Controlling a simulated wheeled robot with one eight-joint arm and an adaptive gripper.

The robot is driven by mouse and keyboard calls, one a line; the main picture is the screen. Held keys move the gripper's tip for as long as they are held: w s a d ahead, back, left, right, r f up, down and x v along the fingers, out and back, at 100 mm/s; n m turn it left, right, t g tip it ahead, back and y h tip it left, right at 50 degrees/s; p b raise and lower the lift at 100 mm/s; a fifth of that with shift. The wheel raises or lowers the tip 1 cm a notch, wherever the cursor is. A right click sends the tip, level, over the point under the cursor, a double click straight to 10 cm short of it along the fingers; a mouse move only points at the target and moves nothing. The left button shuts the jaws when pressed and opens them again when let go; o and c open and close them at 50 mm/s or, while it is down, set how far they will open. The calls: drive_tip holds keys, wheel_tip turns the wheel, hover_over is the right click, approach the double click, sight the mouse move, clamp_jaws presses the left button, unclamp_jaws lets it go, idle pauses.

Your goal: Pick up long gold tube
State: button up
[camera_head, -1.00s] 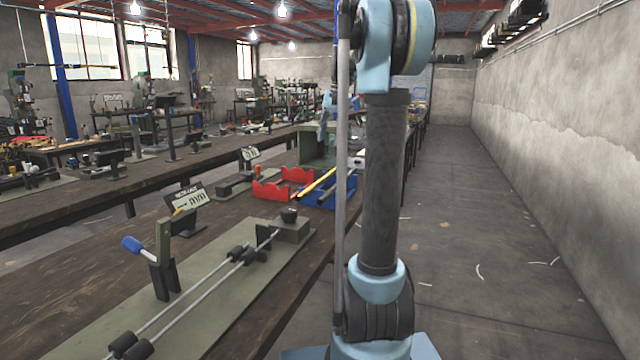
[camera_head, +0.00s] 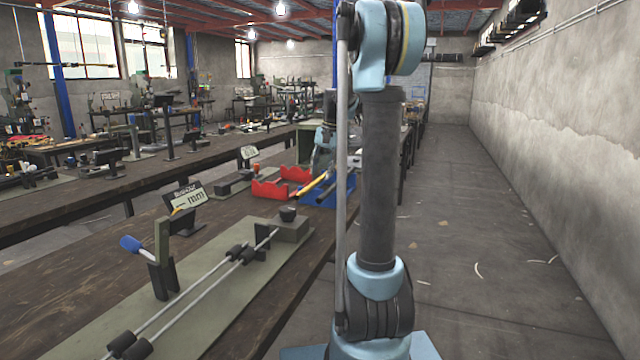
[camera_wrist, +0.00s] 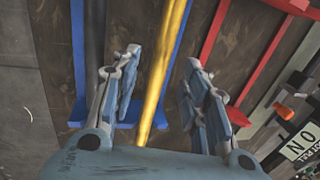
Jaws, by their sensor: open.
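The long gold tube (camera_wrist: 163,70) runs lengthwise between the two fingers of my gripper (camera_wrist: 163,60) in the wrist view. The fingers are open, with a gap to the tube on both sides. The tube lies at a blue holder (camera_wrist: 180,45), and its near end is by my gripper's palm. In the head view the tube (camera_head: 313,186) shows as a short yellow length above the blue holder (camera_head: 318,202). My gripper (camera_head: 324,165) is just over it there, partly hidden by my arm.
A red holder (camera_head: 268,190) stands left of the blue one on the wooden bench (camera_head: 70,262). A dark tube (camera_wrist: 93,45) lies left of the gold one. A press fixture with steel rods (camera_head: 195,302) is nearer.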

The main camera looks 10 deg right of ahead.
drive_tip(key=shift+x, duration=1.2)
clamp_jaws()
drive_tip(key=shift+r, duration=0.1)
